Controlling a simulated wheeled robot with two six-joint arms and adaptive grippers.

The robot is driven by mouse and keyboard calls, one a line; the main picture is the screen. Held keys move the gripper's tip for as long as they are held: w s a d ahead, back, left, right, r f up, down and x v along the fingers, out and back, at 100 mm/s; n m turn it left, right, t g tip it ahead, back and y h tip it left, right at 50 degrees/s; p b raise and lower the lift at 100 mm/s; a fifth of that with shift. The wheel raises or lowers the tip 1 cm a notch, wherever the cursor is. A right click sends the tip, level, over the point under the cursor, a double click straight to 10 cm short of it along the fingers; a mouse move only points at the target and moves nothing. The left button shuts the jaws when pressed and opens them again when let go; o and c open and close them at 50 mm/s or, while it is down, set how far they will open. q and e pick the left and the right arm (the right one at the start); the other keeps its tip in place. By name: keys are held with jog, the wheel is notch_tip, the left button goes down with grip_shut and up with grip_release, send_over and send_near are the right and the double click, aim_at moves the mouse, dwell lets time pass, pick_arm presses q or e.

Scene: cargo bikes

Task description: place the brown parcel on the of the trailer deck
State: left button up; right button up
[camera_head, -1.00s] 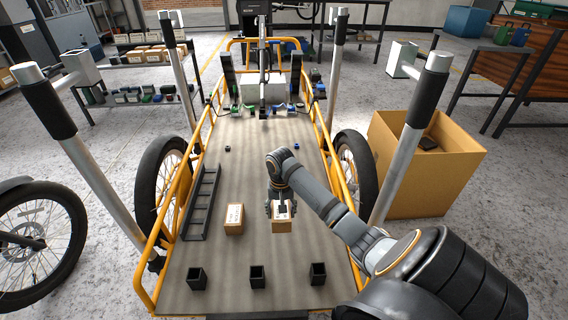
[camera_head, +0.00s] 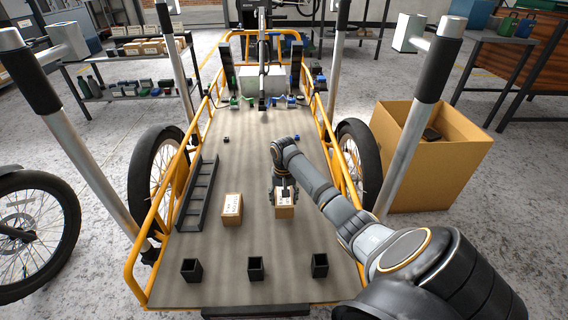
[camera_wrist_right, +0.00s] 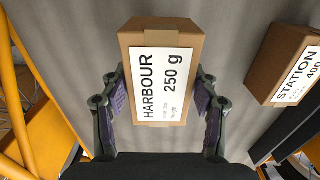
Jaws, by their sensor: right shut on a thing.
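The trailer deck (camera_head: 262,245) is a flat grey-brown board inside orange rails. My right gripper (camera_head: 284,196) is shut on a brown parcel (camera_head: 285,212) over the right half of the deck. In the right wrist view, the held parcel (camera_wrist_right: 190,36) is a cardboard box with a white label reading "HARBOUR 250 g", with a finger at each side. I cannot tell whether its underside touches the deck. A second brown parcel (camera_head: 232,210) stands on the deck to its left; its label in the right wrist view (camera_wrist_right: 284,62) starts "STATION". My left gripper is out of view.
Small black open boxes (camera_head: 255,268) stand in a row along the near deck edge. A black ladder-like rack (camera_head: 198,195) lies at the left rail. Metal posts (camera_head: 405,150) rise beside the deck. A large cardboard box (camera_head: 455,175) stands right. The mid-deck is clear.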

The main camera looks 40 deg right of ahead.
jog(key=f+b, duration=0.4)
jog(key=shift+w+d, duration=0.15)
jog(key=shift+d, duration=0.05)
jog(key=shift+r+p, duration=0.2)
jog(key=shift+p, duration=0.15)
jog(key=o, duration=1.4)
jog(key=shift+c, duration=0.2)
